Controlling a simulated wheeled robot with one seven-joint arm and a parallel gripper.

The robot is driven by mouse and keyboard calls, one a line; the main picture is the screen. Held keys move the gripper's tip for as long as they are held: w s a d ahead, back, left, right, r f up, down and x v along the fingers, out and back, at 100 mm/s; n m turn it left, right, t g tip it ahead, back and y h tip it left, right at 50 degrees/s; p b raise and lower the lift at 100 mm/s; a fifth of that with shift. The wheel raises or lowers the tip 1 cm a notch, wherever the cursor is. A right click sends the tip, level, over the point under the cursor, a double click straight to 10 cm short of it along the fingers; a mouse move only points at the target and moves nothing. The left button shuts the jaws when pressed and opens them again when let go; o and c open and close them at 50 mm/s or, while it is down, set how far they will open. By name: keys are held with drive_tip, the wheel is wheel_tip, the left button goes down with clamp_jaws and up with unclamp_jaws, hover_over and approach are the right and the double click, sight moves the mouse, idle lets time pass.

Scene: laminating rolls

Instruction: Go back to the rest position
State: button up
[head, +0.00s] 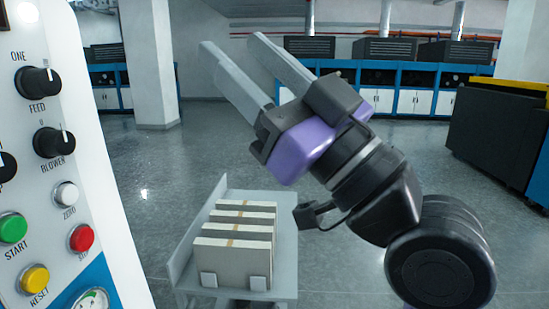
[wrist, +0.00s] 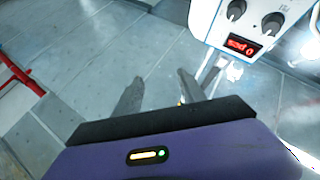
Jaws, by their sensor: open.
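My gripper (head: 252,72) is raised in the middle of the head view, above and behind a small tray. Its two long grey fingers point up and to the left, stand apart and hold nothing. In the wrist view the fingers (wrist: 160,92) also show apart with bare floor between and beyond them. The gripper's purple body is in plain view and touches nothing.
A control panel (head: 50,105) with knobs and coloured buttons stands close at the left. A grey tray (head: 180,255) holds several pale stacks (head: 232,258) below my gripper. A dark cabinet (head: 495,135) is at the right. Open floor (head: 200,150) lies behind.

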drive_tip(key=w+d+f+m+t+h, duration=0.2)
drive_tip(key=d+f+m+t+h, duration=0.7)
drive_tip(key=f, duration=0.4)
drive_tip(key=s+d+f+m+g+h, duration=0.1)
drive_tip(key=s+d+f+m+h, duration=0.1)
drive_tip(key=f, duration=0.6)
drive_tip(key=s+d+f+m+g+h+p, duration=0.1)
drive_tip(key=s+d+f+m+h, duration=0.1)
drive_tip(key=s+d+f+h, duration=0.3)
drive_tip(key=s+d+f+m+g+h, duration=0.1)
drive_tip(key=s+d+f+h, duration=0.3)
drive_tip(key=s+f, duration=0.5)
wheel_tip(320, 180, down, 3)
drive_tip(key=shift+s+d+f+m+p, duration=0.1)
drive_tip(key=shift+s+d+m+p, duration=0.25)
drive_tip(key=shift+d+m, duration=0.25)
drive_tip(key=s+f+g, duration=0.2)
drive_tip(key=s+f, duration=0.1)
drive_tip(key=s, duration=0.2)
drive_tip(key=s+d+f+n+g, duration=0.1)
drive_tip(key=s+f+g, duration=0.1)
drive_tip(key=s, duration=0.4)
drive_tip(key=s+f+g+p, duration=0.1)
drive_tip(key=s+f+g, duration=0.1)
drive_tip(key=s+f, duration=0.3)
drive_tip(key=shift+s+d+n, duration=0.3)
drive_tip(key=shift+s+d, duration=0.1)
drive_tip(key=shift+s, duration=0.35)
drive_tip(key=shift+c, duration=0.2)
